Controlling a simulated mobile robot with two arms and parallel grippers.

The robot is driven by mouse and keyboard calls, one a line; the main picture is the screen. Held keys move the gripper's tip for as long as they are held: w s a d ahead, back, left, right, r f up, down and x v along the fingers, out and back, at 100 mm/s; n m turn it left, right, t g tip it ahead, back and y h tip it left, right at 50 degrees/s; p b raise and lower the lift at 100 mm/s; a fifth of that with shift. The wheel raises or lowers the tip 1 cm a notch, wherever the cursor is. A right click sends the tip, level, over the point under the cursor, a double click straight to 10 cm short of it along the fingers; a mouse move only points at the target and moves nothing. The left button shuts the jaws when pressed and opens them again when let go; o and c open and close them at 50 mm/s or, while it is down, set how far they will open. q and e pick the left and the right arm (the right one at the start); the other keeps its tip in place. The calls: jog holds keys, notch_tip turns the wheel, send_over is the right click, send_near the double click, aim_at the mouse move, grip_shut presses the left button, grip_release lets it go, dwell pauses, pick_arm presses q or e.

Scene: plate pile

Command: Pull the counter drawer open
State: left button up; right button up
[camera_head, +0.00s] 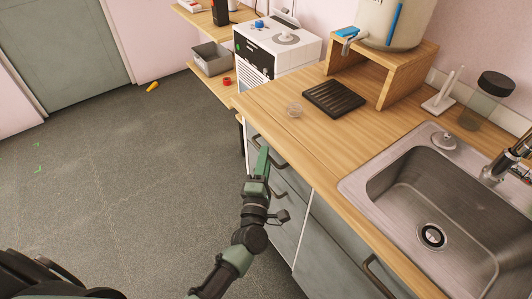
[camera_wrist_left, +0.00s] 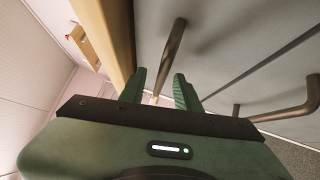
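The counter's top drawer (camera_head: 286,160) has a grey front just below the wooden worktop and looks closed. Its dark bar handle (camera_head: 282,165) is partly hidden by my gripper in the head view. My left gripper (camera_head: 262,152) is at this handle, in front of the drawer. In the left wrist view, the green fingers (camera_wrist_left: 159,92) are apart, with the handle bar (camera_wrist_left: 174,45) running into the gap between them. I cannot tell whether either finger touches it. My right gripper is not in view.
A lower drawer handle (camera_head: 279,187) is close to my left wrist. A cupboard handle (camera_head: 378,277) is farther right. The wooden worktop (camera_head: 318,142) overhangs the drawers.

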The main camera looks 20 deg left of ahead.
pick_arm(q)
jog(key=shift+w+a, duration=0.2)
jog(key=shift+w, duration=0.8)
jog(key=shift+r, duration=0.1)
grip_shut()
dwell(0.6)
